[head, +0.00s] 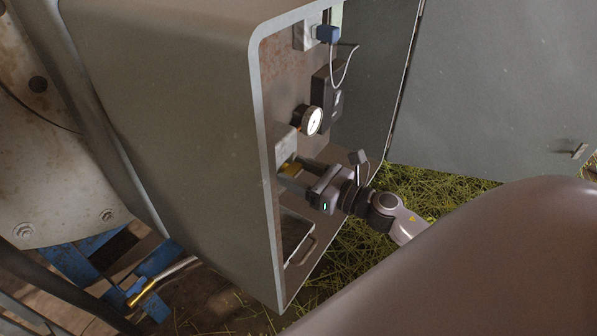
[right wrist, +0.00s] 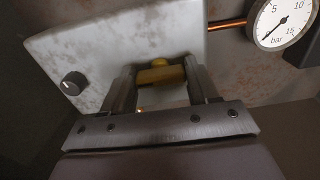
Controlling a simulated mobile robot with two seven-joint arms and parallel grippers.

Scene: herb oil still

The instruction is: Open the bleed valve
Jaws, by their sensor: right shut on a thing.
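The bleed valve shows as a yellow brass piece (right wrist: 162,74) on a worn white panel in the right wrist view. It also shows as a small yellow patch (head: 290,169) inside the grey cabinet in the head view. My right gripper (right wrist: 165,88) reaches into the cabinet and is shut on the yellow piece, one finger on each side. In the head view my right gripper (head: 292,176) comes in from the right, and its fingers partly hide the valve. My left gripper is not in view.
A round pressure gauge (head: 313,120) is above the valve; its dial (right wrist: 284,22) reads in bar. A black knob (right wrist: 73,84) is on the white panel (right wrist: 105,52). The cabinet's side wall (head: 180,130) is left of the gripper. An open grey door (head: 490,90) stands at right.

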